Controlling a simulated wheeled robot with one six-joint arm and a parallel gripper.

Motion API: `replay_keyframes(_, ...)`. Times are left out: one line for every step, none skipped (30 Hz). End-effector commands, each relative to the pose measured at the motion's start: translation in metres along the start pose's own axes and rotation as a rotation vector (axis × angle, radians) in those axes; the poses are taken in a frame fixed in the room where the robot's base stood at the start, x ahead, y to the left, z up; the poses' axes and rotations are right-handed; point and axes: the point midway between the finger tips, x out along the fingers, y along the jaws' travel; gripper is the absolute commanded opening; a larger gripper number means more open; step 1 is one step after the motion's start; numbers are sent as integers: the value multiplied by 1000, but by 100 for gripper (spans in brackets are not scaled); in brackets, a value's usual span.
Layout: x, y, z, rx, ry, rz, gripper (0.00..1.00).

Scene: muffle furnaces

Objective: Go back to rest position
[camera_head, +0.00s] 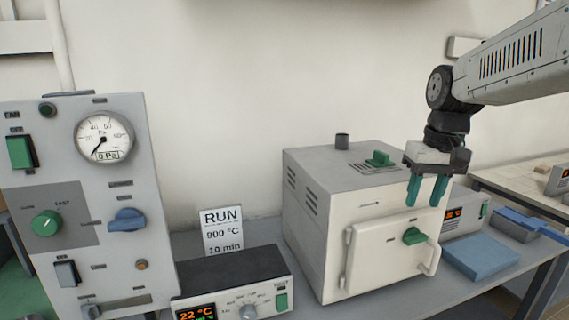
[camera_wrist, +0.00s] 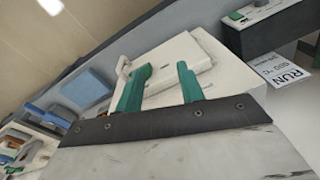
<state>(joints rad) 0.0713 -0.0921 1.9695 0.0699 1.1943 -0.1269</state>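My gripper (camera_head: 428,190) hangs pointing down in front of the upper right of the white muffle furnace (camera_head: 330,235) in the head view. Its two green fingers stand apart with nothing between them. In the wrist view the open fingers (camera_wrist: 160,88) show against the furnace's pale front door (camera_wrist: 185,62). The furnace door (camera_head: 385,255) looks shut, with a green knob (camera_head: 414,236) on it and a handle at its right side. My arm reaches in from the upper right.
A control panel (camera_head: 110,190) with a gauge stands at left. A controller box (camera_head: 235,285) and a RUN sign (camera_head: 222,230) sit left of the furnace. A blue block (camera_head: 480,258) lies at right on the bench. A wooden-topped table (camera_head: 520,178) stands behind. The wall space above the furnace is clear.

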Motion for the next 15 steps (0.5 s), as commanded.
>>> replay_keyframes(2,-4,34,13,-14,8,38)
replay_keyframes(4,-6,52,22,-23,12,38)
replay_keyframes(7,-8,76,32,-33,18,38)
replay_keyframes(10,-10,93,38,-40,23,38)
replay_keyframes(14,-11,110,45,-45,28,38)
replay_keyframes(18,-12,132,50,-50,34,38)
replay_keyframes(22,-13,148,55,-53,39,38)
replay_keyframes(26,-14,164,59,-56,43,38)
replay_keyframes(30,-16,183,61,-55,48,38)
replay_keyframes(34,-16,196,61,-55,51,38)
replay_keyframes(38,-17,208,61,-53,55,38)
replay_keyframes(42,-17,223,58,-49,59,38)
replay_keyframes(45,-18,231,54,-43,61,38)
replay_keyframes(47,-18,239,50,-37,63,38)
replay_keyframes(49,-19,247,46,-27,64,38)
